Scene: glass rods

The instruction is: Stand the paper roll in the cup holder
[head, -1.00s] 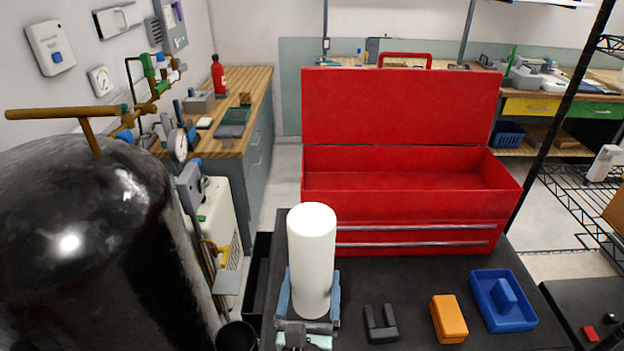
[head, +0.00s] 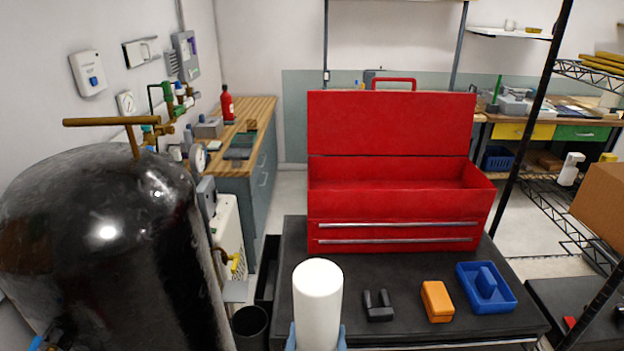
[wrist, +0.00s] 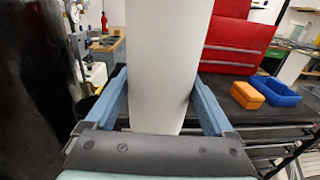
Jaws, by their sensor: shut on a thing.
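The white paper roll (head: 318,300) stands upright in my gripper (head: 317,338) at the bottom middle of the head view. The blue fingers are shut on it from both sides. In the wrist view the roll (wrist: 160,70) rises between the fingers (wrist: 158,100) and runs out of the top of the frame. A black round open cup (head: 250,322), which looks like the cup holder, is left of the roll, beside the cart's left edge. It shows partly in the wrist view (wrist: 86,106), left of the left finger. Its inside is dark.
A red open toolbox (head: 392,215) stands at the back of the black cart top (head: 450,325). A black bracket (head: 378,306), an orange block (head: 437,301) and a blue tray (head: 486,288) lie right of the roll. A large black tank (head: 100,250) fills the left side.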

